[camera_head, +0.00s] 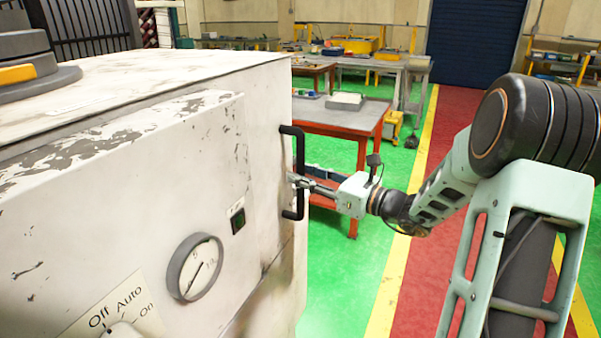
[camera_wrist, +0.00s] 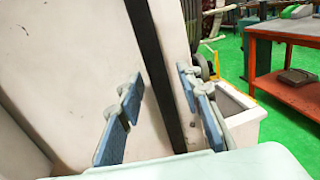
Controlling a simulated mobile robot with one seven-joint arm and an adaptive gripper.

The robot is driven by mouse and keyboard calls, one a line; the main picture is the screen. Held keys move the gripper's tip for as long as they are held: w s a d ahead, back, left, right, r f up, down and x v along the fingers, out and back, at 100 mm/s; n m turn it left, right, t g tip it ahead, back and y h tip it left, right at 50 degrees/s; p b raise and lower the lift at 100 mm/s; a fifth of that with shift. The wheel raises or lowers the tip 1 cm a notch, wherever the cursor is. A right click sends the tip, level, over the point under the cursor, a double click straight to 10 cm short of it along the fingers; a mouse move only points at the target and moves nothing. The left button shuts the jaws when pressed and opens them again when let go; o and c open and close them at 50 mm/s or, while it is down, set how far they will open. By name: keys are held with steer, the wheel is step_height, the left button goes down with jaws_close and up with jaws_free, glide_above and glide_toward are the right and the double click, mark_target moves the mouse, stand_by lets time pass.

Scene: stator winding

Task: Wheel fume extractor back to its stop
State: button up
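The fume extractor (camera_head: 150,170) is a worn white cabinet filling the left of the head view, with a dial and an Off/Auto/On switch. A black vertical bar handle (camera_head: 300,150) is on its right side. My gripper (camera_head: 298,183) is at this handle, reaching in from the right. In the wrist view, the dark handle (camera_wrist: 163,75) runs between the two blue-grey fingers of my gripper (camera_wrist: 160,85). The fingers are spread, with a clear gap on the left side of the bar. The extractor's wheels and its stop cannot be made out.
A red-framed workbench (camera_head: 345,115) stands behind the extractor, to the right of it. Green floor (camera_head: 340,270) is clear beside the extractor. A yellow-edged red walkway (camera_head: 425,250) runs to a dark blue shutter (camera_head: 475,45). A white bin (camera_wrist: 240,115) shows in the wrist view.

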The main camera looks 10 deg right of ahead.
steer(key=shift+w+a, duration=0.4)
steer(key=shift+w, duration=0.05)
jaws_close()
